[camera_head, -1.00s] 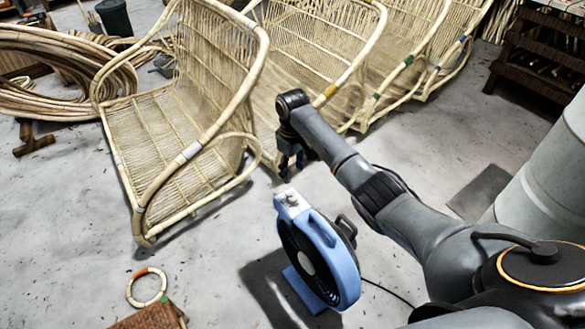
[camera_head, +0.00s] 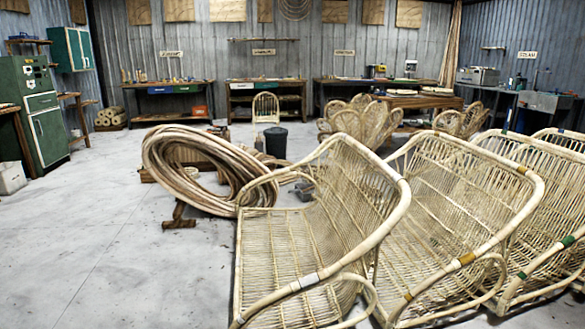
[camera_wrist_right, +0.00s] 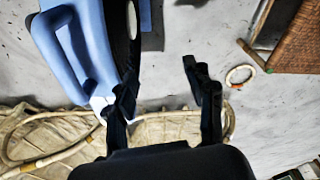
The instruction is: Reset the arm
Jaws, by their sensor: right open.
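My right gripper (camera_wrist_right: 160,80) shows in the right wrist view with its two dark fingers spread apart and nothing between them. A blue fan (camera_wrist_right: 75,45) is at the upper left there, close to the left finger; I cannot tell whether they touch. In the head view neither of my arms shows. My left gripper is in no current view.
Rattan chair frames (camera_head: 320,235) fill the right front in the head view. A rattan coil (camera_head: 195,165) lies behind, near a dark bin (camera_head: 276,141). Workbenches (camera_head: 170,100) line the back wall. A small ring (camera_wrist_right: 240,75) lies on the floor.

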